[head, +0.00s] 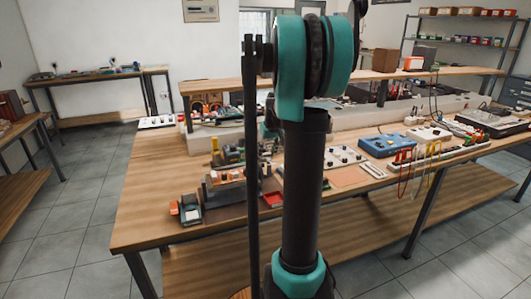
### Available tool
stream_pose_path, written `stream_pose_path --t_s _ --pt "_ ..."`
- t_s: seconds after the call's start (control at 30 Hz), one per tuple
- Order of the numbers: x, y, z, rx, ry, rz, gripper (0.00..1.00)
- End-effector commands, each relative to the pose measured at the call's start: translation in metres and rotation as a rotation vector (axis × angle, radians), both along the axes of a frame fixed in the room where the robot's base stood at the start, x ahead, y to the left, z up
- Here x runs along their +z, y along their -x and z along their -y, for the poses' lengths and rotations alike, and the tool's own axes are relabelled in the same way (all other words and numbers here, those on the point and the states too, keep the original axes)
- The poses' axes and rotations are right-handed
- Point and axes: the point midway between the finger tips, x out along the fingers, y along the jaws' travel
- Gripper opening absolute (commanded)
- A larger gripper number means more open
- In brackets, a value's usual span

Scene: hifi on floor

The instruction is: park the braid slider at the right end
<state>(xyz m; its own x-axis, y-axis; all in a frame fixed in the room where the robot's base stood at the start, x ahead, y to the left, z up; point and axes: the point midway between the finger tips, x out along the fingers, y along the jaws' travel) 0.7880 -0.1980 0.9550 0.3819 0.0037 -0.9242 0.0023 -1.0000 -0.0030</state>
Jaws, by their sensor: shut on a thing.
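My own arm column stands upright in the middle of the head view and covers the centre of the workbench (140,222). My gripper's jaws do not show; they seem to be hidden behind the arm. A small part of my arm shows just left of the column, above the bench devices. I cannot make out the braid slider, and its right end cannot be told from this view.
A blue box (383,145) and a rack of coloured leads (425,158) stand to the right. A raised shelf (225,86) runs behind.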

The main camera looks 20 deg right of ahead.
Motion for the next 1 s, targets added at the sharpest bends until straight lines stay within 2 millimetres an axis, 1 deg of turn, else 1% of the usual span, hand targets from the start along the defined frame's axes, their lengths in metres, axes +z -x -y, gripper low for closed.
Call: stream_pose_path --t_s 0.03,0.07,0.2,0.23,0.5,0.63,0.77,1.0 --pt "0.0 0.0 0.004 -0.004 0.007 0.001 0.0" --pt "0.0 0.0 0.004 -0.004 0.008 0.001 0.38" --pt "0.0 0.0 0.004 -0.004 0.008 0.001 0.56" --pt "0.0 0.0 0.004 -0.004 0.007 0.001 0.59" --pt "0.001 0.0 0.003 -0.003 0.005 0.001 0.59" --pt "0.007 0.003 0.002 -0.003 0.004 0.001 0.59" --pt "0.024 0.01 0.002 -0.003 0.004 0.001 0.59" --pt "0.07 0.029 0.003 -0.004 0.005 0.001 0.59"
